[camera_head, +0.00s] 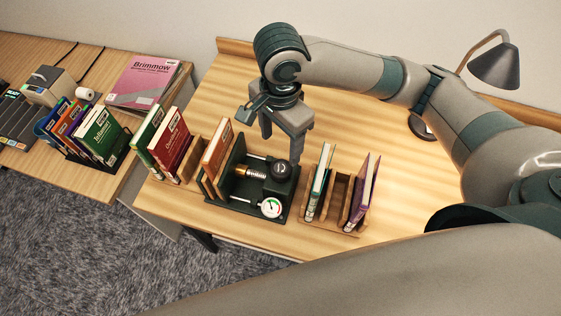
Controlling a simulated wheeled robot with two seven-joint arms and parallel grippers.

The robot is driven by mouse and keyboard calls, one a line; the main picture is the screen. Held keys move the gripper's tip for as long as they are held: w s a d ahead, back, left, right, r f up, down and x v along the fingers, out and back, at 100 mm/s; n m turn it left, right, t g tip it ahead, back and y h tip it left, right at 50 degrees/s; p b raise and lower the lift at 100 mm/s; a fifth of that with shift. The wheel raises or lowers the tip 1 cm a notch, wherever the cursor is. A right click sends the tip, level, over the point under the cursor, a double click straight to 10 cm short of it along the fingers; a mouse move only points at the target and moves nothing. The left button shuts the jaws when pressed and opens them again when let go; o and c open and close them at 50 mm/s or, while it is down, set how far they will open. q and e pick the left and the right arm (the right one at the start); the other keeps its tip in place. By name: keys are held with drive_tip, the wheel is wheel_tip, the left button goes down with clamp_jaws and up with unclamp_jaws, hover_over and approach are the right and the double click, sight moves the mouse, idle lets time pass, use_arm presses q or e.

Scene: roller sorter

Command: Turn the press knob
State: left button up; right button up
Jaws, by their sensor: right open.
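The press (240,200) is a dark green device on the wooden desk, with metal rods, a brass screw (246,171) and a round white gauge (271,207) at its front. Its black round knob (283,170) is at the right end, beside the brass screw. An orange book (216,148) stands upright at the press's left end. My right gripper (280,148) points down, open and empty, just above and behind the knob. One fingertip shows close to the knob's top; I cannot tell whether they touch. My left gripper is not in view.
A wooden rack (320,219) with several thin books stands right of the press. Another rack with a green book (147,133) and a red book (171,145) stands left. A grey lamp (496,66) is at the back right. The desk behind the press is clear.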

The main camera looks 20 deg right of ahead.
sight(281, 168)
wheel_tip(281, 168, down, 10)
drive_tip(key=shift+f+p, duration=0.2)
drive_tip(key=shift+p, duration=0.3)
drive_tip(key=c, duration=1.1)
